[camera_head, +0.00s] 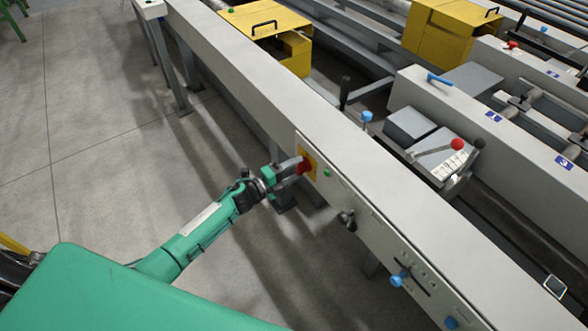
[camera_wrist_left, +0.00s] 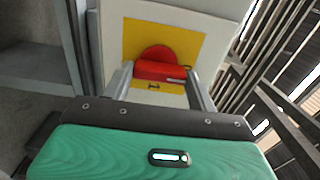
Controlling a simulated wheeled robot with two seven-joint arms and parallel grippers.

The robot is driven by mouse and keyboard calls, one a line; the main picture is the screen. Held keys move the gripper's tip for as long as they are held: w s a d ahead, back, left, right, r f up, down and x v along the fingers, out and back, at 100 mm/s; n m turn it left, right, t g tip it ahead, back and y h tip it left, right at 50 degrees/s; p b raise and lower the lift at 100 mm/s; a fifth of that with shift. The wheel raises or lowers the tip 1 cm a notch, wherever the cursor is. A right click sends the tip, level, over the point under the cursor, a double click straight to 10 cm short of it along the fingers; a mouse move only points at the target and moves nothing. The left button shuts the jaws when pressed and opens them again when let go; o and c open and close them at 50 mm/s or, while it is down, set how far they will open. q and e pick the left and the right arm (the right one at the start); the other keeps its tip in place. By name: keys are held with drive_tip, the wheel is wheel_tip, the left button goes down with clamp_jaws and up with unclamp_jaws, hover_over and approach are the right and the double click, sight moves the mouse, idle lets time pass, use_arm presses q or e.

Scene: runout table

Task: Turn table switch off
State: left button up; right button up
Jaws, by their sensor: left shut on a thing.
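The table switch (camera_head: 305,165) is a red rotary knob on a yellow plate (camera_head: 311,158), set in the side panel of the long grey table. My left gripper (camera_head: 297,171) is at the knob, coming from the left. In the left wrist view the red switch (camera_wrist_left: 158,70) shows its grip bar lying nearly level, slightly tilted, on the yellow plate (camera_wrist_left: 190,42). The fingers of my left gripper (camera_wrist_left: 160,78) stand on either side of the bar and are shut on it. A dark mark shows below the bar. My right gripper is not in view.
A green button (camera_head: 327,172), a black knob (camera_head: 347,219) and blue knobs (camera_head: 399,278) sit farther along the panel. Levers, one with a red ball (camera_head: 457,144), and yellow housings (camera_head: 275,30) stand beyond. The floor (camera_head: 100,120) at left is clear.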

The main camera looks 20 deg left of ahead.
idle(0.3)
use_arm(q)
drive_tip(key=o, duration=1)
drive_tip(key=shift+a, duration=0.1)
drive_tip(key=shift+s+a+f, duration=0.1)
drive_tip(key=shift+s+a, duration=0.1)
drive_tip(key=shift+s, duration=0.15)
drive_tip(key=b+v, duration=0.1)
drive_tip(key=v, duration=1.2)
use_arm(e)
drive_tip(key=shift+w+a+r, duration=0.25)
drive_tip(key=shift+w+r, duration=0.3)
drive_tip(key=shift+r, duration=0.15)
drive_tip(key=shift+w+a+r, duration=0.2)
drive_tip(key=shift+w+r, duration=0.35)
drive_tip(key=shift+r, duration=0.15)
use_arm(q)
drive_tip(key=shift+w, duration=0.1)
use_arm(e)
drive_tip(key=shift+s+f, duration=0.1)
